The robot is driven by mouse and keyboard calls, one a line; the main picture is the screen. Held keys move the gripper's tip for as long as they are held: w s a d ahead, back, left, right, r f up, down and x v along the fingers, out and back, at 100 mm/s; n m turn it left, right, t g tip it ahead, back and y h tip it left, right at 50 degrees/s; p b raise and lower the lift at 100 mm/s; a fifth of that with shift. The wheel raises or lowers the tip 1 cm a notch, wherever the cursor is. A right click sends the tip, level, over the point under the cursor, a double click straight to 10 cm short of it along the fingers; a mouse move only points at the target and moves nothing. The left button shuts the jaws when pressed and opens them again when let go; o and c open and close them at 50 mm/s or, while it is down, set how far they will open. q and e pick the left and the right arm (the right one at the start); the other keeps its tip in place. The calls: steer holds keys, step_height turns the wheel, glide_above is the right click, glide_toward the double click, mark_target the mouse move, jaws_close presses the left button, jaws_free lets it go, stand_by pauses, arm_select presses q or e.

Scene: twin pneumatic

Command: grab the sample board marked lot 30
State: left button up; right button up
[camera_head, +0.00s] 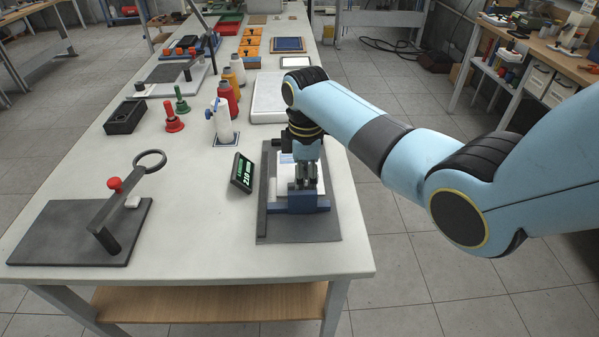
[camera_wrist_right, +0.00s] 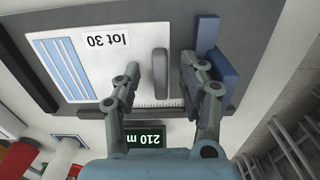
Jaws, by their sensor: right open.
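The sample board (camera_wrist_right: 95,72) is white with blue stripes and a printed "lot 30", upside down in the right wrist view. It lies on a dark grey plate (camera_wrist_right: 50,20); in the head view the plate (camera_head: 320,228) sits near the table's front right. A rounded grey bar (camera_wrist_right: 160,75) stands at the board's edge. My right gripper (camera_head: 303,186) is over the plate, pointing down. In the wrist view its open fingers (camera_wrist_right: 160,64) lie on either side of the grey bar; contact is unclear. A blue block (camera_wrist_right: 222,75) is beside one finger. My left gripper is out of view.
A small green-lit display (camera_head: 243,172) stands left of the plate. A dark plate with a red-knobbed lever (camera_head: 112,205) is at the front left. A white spool (camera_head: 222,122), red and green handled stamps and a black tray (camera_head: 125,117) stand behind. The front middle table is clear.

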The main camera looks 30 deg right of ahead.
steer(key=shift+f, duration=0.45)
jaws_close()
steer(key=shift+r, duration=0.2)
